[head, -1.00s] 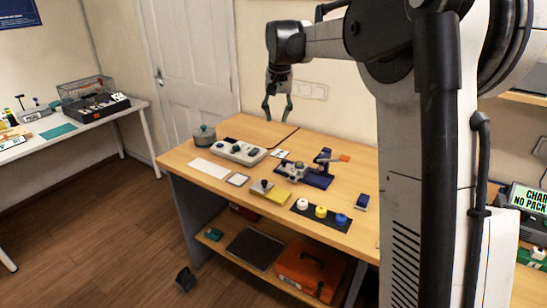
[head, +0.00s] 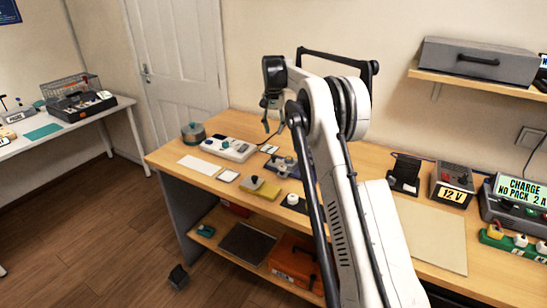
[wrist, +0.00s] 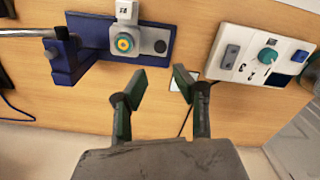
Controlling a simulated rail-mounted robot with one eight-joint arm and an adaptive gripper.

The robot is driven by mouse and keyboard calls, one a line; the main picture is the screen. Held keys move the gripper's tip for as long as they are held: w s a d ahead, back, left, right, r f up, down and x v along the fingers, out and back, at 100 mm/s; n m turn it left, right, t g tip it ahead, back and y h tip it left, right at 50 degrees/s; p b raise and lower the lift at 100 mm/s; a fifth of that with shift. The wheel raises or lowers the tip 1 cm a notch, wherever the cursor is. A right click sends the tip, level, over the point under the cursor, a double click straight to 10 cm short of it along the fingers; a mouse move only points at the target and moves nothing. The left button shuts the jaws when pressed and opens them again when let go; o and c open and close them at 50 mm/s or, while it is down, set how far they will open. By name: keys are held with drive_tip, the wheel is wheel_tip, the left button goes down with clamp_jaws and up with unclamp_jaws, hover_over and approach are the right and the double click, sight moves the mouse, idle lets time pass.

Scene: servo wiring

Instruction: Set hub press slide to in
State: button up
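The hub press shows in the wrist view as a blue base (wrist: 92,60) with a blue post (wrist: 63,58) at its left and a metal rod. On the base is a grey slide block (wrist: 150,40) carrying a round yellow-and-teal piece (wrist: 125,43). A white labelled part (wrist: 126,10) stands at the block's upper edge. I cannot tell the slide's position along the base. In the head view my arm hides much of the press (head: 283,167). My gripper (wrist: 158,86) is open and empty, above the bench and apart from the press; it also shows in the head view (head: 270,116).
A white control panel (wrist: 262,55) with a teal knob lies right of the press in the wrist view. In the head view a lidded pot (head: 194,133), a yellow block (head: 263,190) and a 12 V box (head: 451,187) stand on the bench. A tan mat (head: 432,232) lies bare.

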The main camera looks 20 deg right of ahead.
sight(274, 156)
wheel_tip(274, 156, down, 13)
drive_tip(key=shift+f+p, duration=0.15)
drive_tip(key=shift+p, duration=0.25)
drive_tip(key=shift+c, duration=0.3)
clamp_jaws()
